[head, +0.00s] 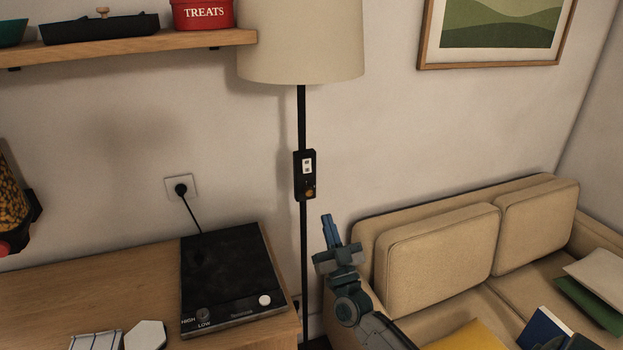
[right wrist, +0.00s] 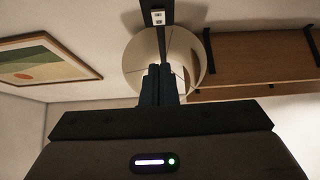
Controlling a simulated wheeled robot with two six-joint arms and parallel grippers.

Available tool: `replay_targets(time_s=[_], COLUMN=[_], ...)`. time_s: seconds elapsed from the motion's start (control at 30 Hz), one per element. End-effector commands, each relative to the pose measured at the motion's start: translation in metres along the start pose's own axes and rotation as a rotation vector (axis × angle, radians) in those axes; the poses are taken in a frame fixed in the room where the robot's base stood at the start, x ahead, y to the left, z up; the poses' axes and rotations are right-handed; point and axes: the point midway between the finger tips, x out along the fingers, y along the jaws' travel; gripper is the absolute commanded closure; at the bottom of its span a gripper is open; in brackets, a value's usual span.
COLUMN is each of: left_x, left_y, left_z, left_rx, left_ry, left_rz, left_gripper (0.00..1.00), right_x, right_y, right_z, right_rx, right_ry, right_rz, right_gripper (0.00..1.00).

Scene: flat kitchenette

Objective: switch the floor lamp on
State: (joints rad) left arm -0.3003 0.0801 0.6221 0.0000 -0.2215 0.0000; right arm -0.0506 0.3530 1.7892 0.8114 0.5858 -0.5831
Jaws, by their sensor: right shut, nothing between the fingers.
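The floor lamp has a cream shade (head: 301,42) on a thin black pole (head: 302,118). A black switch box (head: 304,175) with a white label and a small amber part is on the pole below the shade. My right gripper (head: 327,218) is shut and empty, fingers pointing up, a little below and to the right of the switch box in the head view. In the right wrist view, its shut fingers (right wrist: 158,72) stand in front of the shade (right wrist: 150,55), with the box (right wrist: 157,14) at the top edge. My left gripper is not in view.
A beige sofa (head: 437,250) stands right of the lamp. A wooden counter (head: 90,285) with a black hotplate (head: 230,270) is at the left. A wall shelf (head: 140,48) holds a red treats tin (head: 203,14). A framed picture (head: 497,25) hangs at upper right.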

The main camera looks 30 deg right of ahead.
Motion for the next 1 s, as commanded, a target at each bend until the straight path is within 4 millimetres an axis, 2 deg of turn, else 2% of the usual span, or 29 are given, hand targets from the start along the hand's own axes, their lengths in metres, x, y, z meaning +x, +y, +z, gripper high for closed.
replay_targets(time_s=[0.23,0.37,0.47,0.87,1.0], left_x=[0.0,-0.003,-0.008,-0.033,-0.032], left_y=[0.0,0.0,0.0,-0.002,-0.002], left_z=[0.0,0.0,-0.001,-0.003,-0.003], left_rx=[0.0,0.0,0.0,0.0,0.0], left_ry=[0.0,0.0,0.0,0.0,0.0], left_rz=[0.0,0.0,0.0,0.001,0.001], left_gripper=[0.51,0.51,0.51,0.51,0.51], right_x=[0.0,0.007,0.021,0.105,0.117], right_y=[0.0,0.0,0.0,0.0,-0.001], right_z=[0.001,0.0,-0.001,-0.001,0.018], right_rx=[0.0,0.0,-0.001,-0.001,-0.002], right_ry=[-0.002,-0.002,-0.001,-0.002,-0.004], right_rz=[-0.001,-0.001,-0.001,-0.001,-0.001], right_gripper=[1.0,1.0,1.0,1.0,1.0])
